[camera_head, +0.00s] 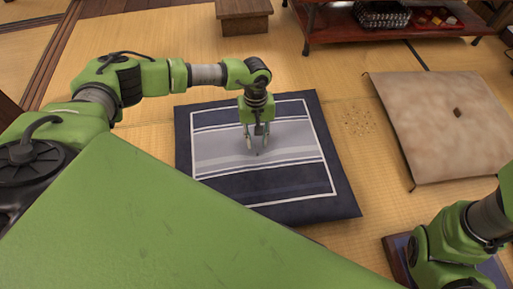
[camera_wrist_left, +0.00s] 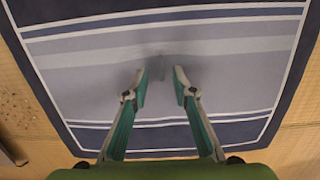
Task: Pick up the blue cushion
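The blue cushion (camera_head: 310,194) lies flat on the tatami in the middle of the head view. It is dark navy with a pale grey-blue band, white stripes and a white border line. It fills most of the left wrist view (camera_wrist_left: 110,60). My left gripper (camera_head: 257,152) points down over the cushion's middle. In the left wrist view its two fingers (camera_wrist_left: 160,85) are apart with only cushion fabric between them. I cannot tell whether the fingertips touch the fabric. My right arm shows at the lower right of the head view, but its gripper is out of view.
A beige cushion (camera_head: 436,125) with a small brown patch lies to the right. A dark red low table (camera_head: 400,30) stands at the back right, with a small wooden stool (camera_head: 243,17) at the back. Another dark blue item (camera_head: 400,246) lies partly hidden under my right arm. Bare tatami surrounds the cushion.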

